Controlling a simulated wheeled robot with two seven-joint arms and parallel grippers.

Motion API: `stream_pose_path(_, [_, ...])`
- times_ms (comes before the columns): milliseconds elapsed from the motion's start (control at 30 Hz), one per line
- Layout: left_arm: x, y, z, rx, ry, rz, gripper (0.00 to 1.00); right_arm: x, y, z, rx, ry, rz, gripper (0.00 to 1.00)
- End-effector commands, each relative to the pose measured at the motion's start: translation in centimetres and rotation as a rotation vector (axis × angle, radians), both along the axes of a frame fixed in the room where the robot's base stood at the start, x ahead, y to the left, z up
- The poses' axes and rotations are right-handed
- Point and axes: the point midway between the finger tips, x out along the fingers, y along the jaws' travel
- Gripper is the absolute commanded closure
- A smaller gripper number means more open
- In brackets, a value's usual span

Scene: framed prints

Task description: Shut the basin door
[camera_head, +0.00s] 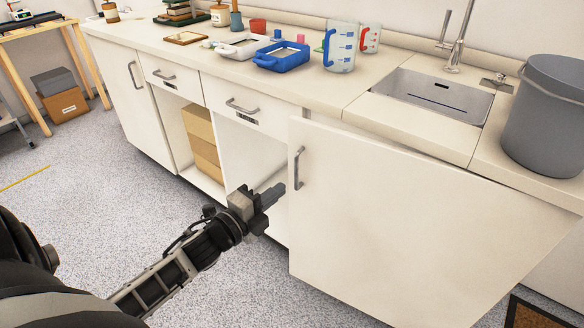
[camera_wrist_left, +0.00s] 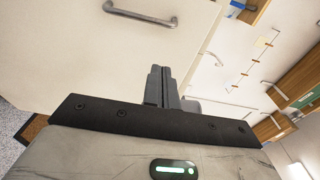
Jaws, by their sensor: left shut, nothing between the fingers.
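The basin door (camera_head: 400,225) is a large white cabinet panel below the sink. It stands partly open, swung out from the cabinet front, with its free edge at the left. Its metal handle (camera_head: 298,168) is near that edge; the handle also shows at the top of the left wrist view (camera_wrist_left: 140,14). The sink basin (camera_head: 435,92) is set in the counter above. My left gripper (camera_head: 275,193) is shut and empty, just left of the door's free edge and a little below the handle. Whether it touches the door I cannot tell. My right gripper is not in view.
The counter (camera_head: 330,110) holds a blue tray (camera_head: 283,57), a measuring jug (camera_head: 341,48) and a grey bucket (camera_head: 545,115) at the right. Left of the door, an open compartment holds cardboard boxes (camera_head: 203,145). The speckled floor (camera_head: 130,215) in front is clear.

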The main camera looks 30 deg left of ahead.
Motion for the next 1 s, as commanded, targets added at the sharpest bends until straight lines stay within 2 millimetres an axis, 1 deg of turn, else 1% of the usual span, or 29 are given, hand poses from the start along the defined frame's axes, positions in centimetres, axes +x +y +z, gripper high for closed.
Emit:
stream_pose_path(33, [1.3, -0.2, 0.1, 0.001, -0.004, 0.000, 1.00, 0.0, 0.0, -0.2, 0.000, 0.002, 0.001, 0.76])
stream_pose_path(233, [5.4, -0.8, 0.0, 0.003, -0.003, 0.000, 1.00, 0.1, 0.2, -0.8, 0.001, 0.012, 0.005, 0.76])
stream_pose_path(400, [7.4, 0.8, -0.1, 0.003, 0.000, 0.001, 1.00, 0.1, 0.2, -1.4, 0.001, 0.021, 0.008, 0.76])
stream_pose_path(600, [8.3, 1.5, -0.1, 0.001, 0.001, 0.000, 1.00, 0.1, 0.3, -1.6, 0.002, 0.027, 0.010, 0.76])
stream_pose_path(933, [8.4, 1.6, -0.1, 0.000, 0.001, 0.000, 1.00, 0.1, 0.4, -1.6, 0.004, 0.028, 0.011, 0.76])
stream_pose_path(1000, [8.5, 2.1, -0.2, 0.003, 0.000, 0.000, 1.00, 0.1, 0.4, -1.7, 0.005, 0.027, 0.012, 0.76])
